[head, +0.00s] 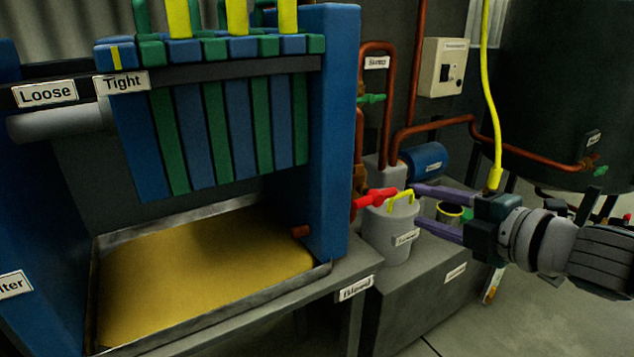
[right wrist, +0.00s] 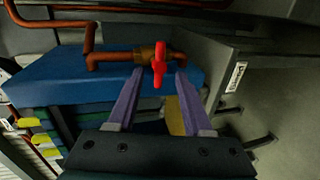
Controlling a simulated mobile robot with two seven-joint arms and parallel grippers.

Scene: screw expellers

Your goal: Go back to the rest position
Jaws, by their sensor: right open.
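My right gripper (head: 424,210) comes in from the right in the head view, with its two purple fingers apart and nothing between them. Its fingers point left toward a red valve handle (head: 376,198) beside the blue press frame. The right wrist view shows the red handle (right wrist: 159,64) on a copper pipe, just beyond and between the open fingertips (right wrist: 158,78). I cannot tell if the fingers touch it. My left gripper is in neither view.
A filter press with blue and green plates (head: 225,135) stands at left over a tray of yellow liquid (head: 200,265). Copper pipes (head: 440,126) and a dark tank (head: 560,90) are behind.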

